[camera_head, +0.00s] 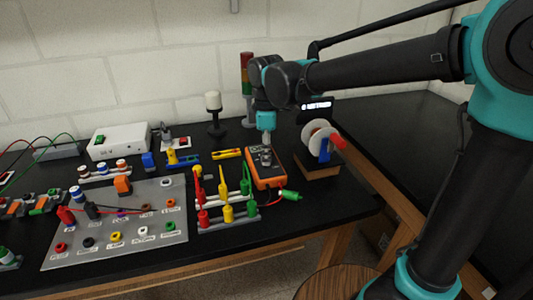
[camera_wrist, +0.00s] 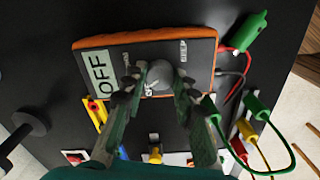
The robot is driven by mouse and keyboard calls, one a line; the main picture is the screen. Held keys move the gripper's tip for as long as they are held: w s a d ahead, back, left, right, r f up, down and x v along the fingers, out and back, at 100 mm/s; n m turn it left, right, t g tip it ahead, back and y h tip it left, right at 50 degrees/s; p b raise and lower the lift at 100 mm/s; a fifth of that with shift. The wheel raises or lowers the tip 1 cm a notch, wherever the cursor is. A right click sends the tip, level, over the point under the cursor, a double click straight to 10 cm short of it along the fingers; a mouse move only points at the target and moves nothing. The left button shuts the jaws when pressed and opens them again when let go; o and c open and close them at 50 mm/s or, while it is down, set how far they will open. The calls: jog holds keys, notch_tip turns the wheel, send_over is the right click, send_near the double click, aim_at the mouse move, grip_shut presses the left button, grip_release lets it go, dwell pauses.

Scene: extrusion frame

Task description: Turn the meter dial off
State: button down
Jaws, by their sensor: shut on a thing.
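The meter is an orange-edged box with a dark face (camera_wrist: 205,50), lying on the black bench. It also shows in the head view (camera_head: 263,178). A round grey dial (camera_wrist: 161,66) sits on the middle of its face. In the head view my gripper (camera_head: 266,140) partly hides the dial. The dial's pointer direction is not clear.
Red, yellow and green plugs with leads (camera_head: 226,205) stand just left of the meter. A green clip (camera_head: 290,194) lies at its front right. A spool on a wooden block (camera_head: 318,165) stands close on the right. A grey socket panel (camera_head: 120,225) lies further left.

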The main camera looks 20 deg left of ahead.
jog(key=n, duration=0.4)
jog(key=shift+n, duration=0.4)
dwell(0.4)
jog(key=c, duration=1.2)
grip_release()
notch_tip(320, 180, up, 12)
